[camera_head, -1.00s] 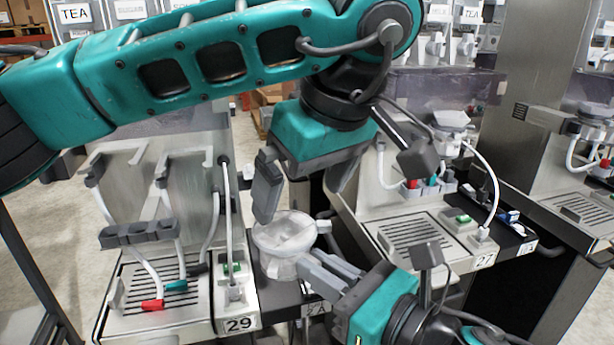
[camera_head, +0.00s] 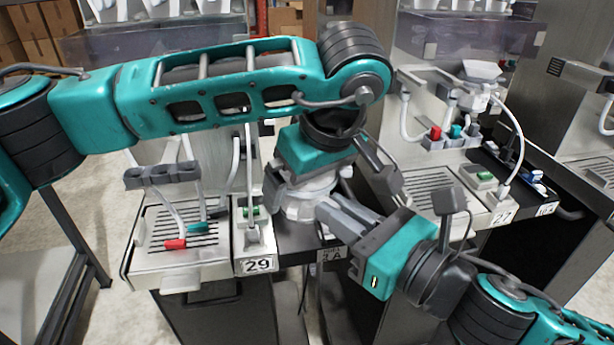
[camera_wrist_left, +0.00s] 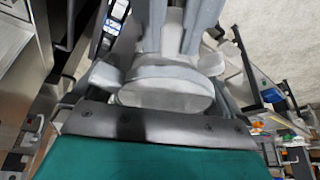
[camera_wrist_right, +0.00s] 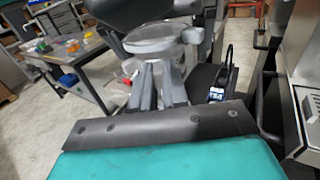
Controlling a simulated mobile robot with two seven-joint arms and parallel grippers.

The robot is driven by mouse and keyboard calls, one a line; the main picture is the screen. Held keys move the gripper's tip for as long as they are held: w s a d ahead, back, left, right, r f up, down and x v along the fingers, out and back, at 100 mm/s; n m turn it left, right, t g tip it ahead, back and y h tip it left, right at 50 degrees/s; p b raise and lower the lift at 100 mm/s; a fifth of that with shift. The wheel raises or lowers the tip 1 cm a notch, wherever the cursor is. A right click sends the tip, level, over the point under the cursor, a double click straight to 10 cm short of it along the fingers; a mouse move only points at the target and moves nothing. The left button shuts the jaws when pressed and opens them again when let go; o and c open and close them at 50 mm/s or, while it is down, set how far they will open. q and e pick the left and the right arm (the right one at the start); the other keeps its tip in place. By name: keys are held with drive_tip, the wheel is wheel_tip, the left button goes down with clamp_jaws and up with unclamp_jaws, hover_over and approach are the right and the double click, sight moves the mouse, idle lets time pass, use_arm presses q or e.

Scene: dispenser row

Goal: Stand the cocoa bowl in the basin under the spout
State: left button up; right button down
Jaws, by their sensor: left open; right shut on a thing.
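The cocoa bowl (camera_head: 300,208), pale and translucent, is between the two machines in the head view, over a dark ledge beside plate 29. I cannot tell whether it touches the ledge. My right gripper (camera_head: 328,208) is shut on its near right side; the bowl also shows in the right wrist view (camera_wrist_right: 160,45). My left gripper (camera_head: 303,192) is open, pointing down close over the bowl and hiding its top. The bowl's pale round face fills the middle of the left wrist view (camera_wrist_left: 165,92). Drip basins show at the left machine (camera_head: 180,235) and right machine (camera_head: 430,185).
Hoses with red and teal ends (camera_head: 175,243) lie on the left basin. A spout head (camera_head: 482,75) and hoses hang over the right machine. A table with coloured items (camera_wrist_right: 65,50) shows in the right wrist view.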

use_arm(q)
drive_tip(key=c, duration=0.8)
drive_tip(key=shift+c, duration=0.2)
use_arm(e)
drive_tip(key=c, duration=1.1)
unclamp_jaws()
drive_tip(key=shift+o, duration=0.2)
drive_tip(key=shift+f, duration=0.1)
